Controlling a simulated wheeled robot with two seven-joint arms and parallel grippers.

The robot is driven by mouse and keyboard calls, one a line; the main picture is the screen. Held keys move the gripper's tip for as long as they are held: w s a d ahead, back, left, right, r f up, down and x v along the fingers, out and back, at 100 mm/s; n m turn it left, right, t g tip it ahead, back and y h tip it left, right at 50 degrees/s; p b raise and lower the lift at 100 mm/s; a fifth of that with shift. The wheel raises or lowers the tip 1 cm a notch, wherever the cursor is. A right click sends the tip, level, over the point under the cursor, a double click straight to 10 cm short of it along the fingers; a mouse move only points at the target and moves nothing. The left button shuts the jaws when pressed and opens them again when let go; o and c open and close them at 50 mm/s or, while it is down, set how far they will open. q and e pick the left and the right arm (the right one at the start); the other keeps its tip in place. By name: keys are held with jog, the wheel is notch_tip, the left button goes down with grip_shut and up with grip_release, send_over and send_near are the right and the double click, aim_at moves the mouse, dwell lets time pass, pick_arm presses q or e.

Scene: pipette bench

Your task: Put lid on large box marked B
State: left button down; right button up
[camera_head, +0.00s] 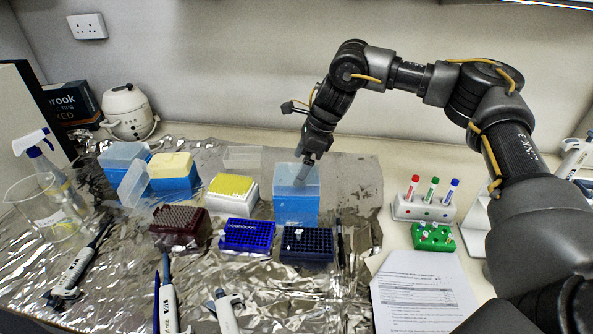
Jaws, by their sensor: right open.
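My right gripper (304,172) is open at the top of a tall blue box (295,208) in the middle of the bench. A pale translucent lid (285,176) shows on this box; I cannot tell whether it is fully seated. Two more large blue boxes stand at the left: one with a translucent top (123,155), one with a cream top (172,172). A clear lid (132,184) leans against the cream-topped box. Another clear, flat lid (242,157) lies behind the yellow-topped box (232,191). No letter B is legible. My left gripper is not in view.
Dark red (180,226), blue (247,235) and navy (307,245) racks stand in front on crinkled foil. Pipettes lie at the front left. A tube rack (423,207), green rack (433,237) and paper sheet (424,290) are at the right. A beaker (48,207) stands far left.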

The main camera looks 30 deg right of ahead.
jog(key=v, duration=0.7)
jog(key=shift+r+b, duration=0.35)
jog(key=shift+s+d, duration=0.1)
grip_shut()
dwell(0.7)
